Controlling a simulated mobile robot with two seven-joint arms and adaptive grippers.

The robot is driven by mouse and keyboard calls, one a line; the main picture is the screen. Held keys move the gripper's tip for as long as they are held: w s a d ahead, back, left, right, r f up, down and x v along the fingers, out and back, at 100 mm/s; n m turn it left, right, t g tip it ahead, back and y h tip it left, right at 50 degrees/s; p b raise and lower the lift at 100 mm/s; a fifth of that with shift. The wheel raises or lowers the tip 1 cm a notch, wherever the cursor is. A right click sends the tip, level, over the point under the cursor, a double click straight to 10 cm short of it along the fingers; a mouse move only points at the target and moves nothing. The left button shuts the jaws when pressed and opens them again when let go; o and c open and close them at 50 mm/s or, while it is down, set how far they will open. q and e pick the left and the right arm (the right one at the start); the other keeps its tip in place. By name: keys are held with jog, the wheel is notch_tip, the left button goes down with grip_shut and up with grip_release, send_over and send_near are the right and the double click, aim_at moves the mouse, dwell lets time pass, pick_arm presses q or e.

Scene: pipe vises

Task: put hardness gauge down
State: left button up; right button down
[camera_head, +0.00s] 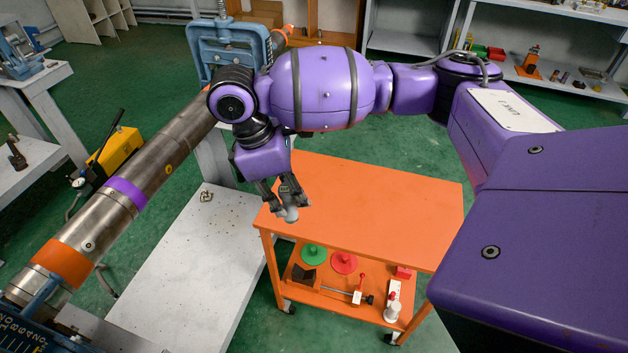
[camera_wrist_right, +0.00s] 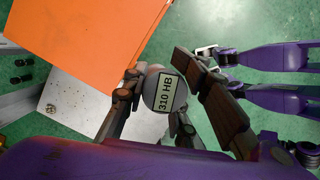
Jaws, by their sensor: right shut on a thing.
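My right gripper (camera_head: 287,203) is shut on the hardness gauge (camera_head: 291,214), a small grey rounded body held at the fingertips. In the right wrist view the gauge's round face (camera_wrist_right: 165,92) shows between the fingers, with a label or display reading "310 HB". In the head view the gauge appears over the left part of the orange cart's top (camera_head: 380,200), close to its left front edge. Its height above the top is hard to tell. My left gripper is not in view.
The cart's top is bare. Its lower shelf carries a green disc (camera_head: 314,254), a red disc (camera_head: 344,262) and small tools. Left of it are a pale bench (camera_head: 185,280) and a long steel pipe (camera_head: 150,178) with purple and orange bands. A blue vise (camera_head: 228,45) stands behind.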

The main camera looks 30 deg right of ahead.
jog(key=w+d+f+n+t+y+b, duration=0.15)
jog(key=w+d+f+n+t, duration=0.35)
jog(key=n, duration=0.6)
jog(key=w+d+f+n+y+b, duration=0.1)
jog(key=w+d+f+n+b, duration=0.1)
jog(key=w+d+n, duration=0.75)
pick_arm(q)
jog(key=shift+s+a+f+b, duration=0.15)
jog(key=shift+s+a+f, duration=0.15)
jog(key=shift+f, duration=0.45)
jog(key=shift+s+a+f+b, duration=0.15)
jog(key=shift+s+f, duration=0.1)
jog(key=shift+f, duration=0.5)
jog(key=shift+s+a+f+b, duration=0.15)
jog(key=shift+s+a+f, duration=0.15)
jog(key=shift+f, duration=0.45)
pick_arm(e)
jog(key=shift+w+d+f+n, duration=0.25)
jog(key=shift+f+n, duration=0.15)
jog(key=shift+f, duration=1.15)
jog(key=shift+w+d+f+n, duration=0.1)
jog(key=shift+d+f+n, duration=0.25)
jog(key=shift+f, duration=1.15)
jog(key=shift+w+d+f+n, duration=0.2)
jog(key=shift+f+n, duration=0.3)
jog(key=shift+f, duration=1.05)
jog(key=c, duration=1.4)
grip_release()
jog(key=shift+f, duration=0.15)
